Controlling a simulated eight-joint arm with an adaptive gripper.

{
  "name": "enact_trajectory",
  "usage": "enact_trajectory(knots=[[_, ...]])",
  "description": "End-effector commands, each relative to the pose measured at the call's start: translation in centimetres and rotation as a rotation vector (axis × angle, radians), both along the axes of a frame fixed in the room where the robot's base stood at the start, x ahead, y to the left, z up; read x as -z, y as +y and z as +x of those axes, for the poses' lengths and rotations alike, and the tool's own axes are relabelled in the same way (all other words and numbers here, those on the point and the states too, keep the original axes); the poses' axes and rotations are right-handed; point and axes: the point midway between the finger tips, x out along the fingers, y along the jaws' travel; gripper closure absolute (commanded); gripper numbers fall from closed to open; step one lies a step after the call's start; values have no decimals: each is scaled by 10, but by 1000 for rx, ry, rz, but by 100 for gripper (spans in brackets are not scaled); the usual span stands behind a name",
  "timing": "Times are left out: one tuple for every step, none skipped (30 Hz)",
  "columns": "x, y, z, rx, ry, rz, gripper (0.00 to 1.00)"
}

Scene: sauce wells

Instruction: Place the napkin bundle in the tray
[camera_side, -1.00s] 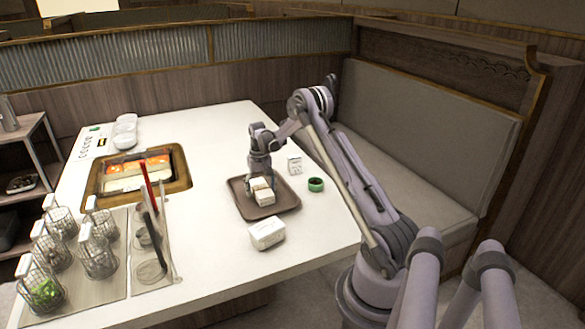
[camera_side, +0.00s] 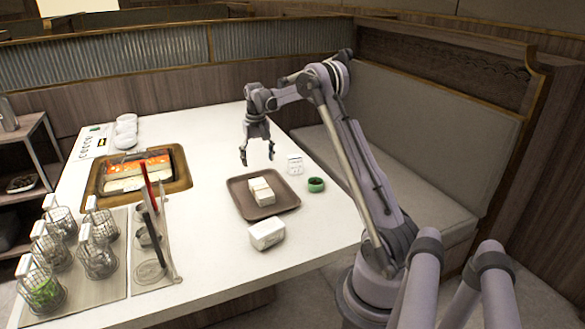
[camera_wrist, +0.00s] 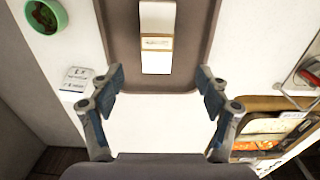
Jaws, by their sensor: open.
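The napkin bundle (camera_side: 261,191), white with a light tan band, lies flat inside the brown tray (camera_side: 286,205), near its middle. In the wrist view the bundle (camera_wrist: 157,20) shows at the top, with the tray floor (camera_wrist: 185,65) around it. My gripper (camera_side: 257,159) is open and empty, raised above the table behind the tray and apart from the bundle. In the wrist view its two fingers (camera_wrist: 160,92) are spread wide with nothing between them but the table and the tray's edge below.
A white box (camera_side: 267,234) stands in front of the tray. A green bowl (camera_side: 316,184) and a small white card (camera_side: 295,165) are to its right. A food pan (camera_side: 136,173) and several wire baskets (camera_side: 97,260) are to the left.

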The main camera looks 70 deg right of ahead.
Motion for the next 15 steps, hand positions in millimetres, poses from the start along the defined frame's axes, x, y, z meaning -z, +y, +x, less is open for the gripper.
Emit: enact_trajectory(knots=[[-8, 10, 3, -17, -7, -6, 24], [-14, 16, 4, -28, -13, -11, 24], [-22, 27, 7, -47, -25, -19, 24], [-28, 36, 8, -62, -34, -27, 24], [-36, 46, 9, -79, -44, -34, 24], [-45, 60, 11, -103, -59, -45, 24], [-53, 72, 11, -122, -70, -54, 24], [-60, 83, 11, -140, -83, -62, 24], [-68, 97, 11, -164, -99, -74, 24], [-75, 108, 10, -183, -111, -81, 24], [-81, 119, 9, -200, -123, -89, 24], [-88, 134, 7, -225, -140, -98, 24], [-93, 144, 5, -242, -153, -107, 24], [-98, 155, 2, -260, -166, -113, 24], [-104, 169, -1, -284, -183, -123, 24]])
